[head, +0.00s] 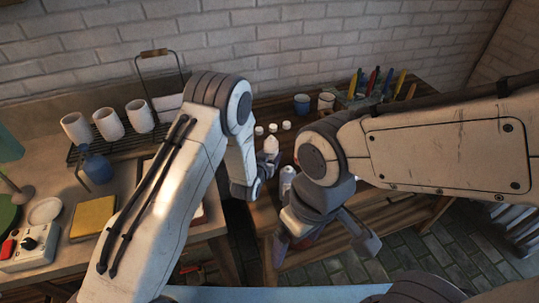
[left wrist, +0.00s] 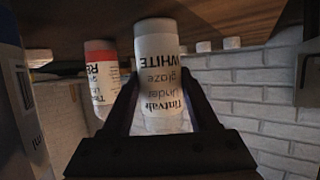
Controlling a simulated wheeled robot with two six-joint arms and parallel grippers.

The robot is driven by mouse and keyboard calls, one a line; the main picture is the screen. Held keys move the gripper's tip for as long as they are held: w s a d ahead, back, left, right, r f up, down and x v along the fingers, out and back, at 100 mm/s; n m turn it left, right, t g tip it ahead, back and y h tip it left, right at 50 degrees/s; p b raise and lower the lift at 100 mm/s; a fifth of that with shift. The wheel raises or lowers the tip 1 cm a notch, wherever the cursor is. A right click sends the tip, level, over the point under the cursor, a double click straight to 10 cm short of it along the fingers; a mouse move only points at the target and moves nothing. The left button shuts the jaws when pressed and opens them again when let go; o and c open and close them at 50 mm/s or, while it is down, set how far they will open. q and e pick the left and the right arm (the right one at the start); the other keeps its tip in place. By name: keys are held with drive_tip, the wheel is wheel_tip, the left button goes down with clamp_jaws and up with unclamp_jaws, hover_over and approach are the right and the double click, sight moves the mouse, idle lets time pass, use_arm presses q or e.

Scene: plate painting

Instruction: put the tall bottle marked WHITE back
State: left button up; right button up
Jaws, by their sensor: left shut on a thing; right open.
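A tall white bottle marked WHITE (left wrist: 160,75) is between the fingers of my left gripper (left wrist: 155,120), which is shut on it. The wrist picture is upside down. In the head view my left gripper (head: 264,180) is at the small wooden table, and the white bottle (head: 271,146) shows just beyond it. I cannot tell if the bottle's base touches the wood. A bottle with a red band marked RE (left wrist: 101,80) stands beside it. My right gripper (head: 325,236) is open and empty, in front of the table.
Three small white jars (head: 273,128) stand behind the bottle. Another white-topped bottle (head: 287,176) is close to my left gripper. Two mugs (head: 302,104) and a holder with coloured tools stand at the back. A rack with white cups (head: 108,124) is on the left counter.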

use_arm(q)
drive_tip(key=o, duration=0.9)
drive_tip(key=shift+f, duration=0.15)
drive_tip(key=shift+c, duration=0.2)
drive_tip(key=b+v, duration=0.1)
drive_tip(key=v, duration=1.1)
drive_tip(key=shift+r, duration=0.25)
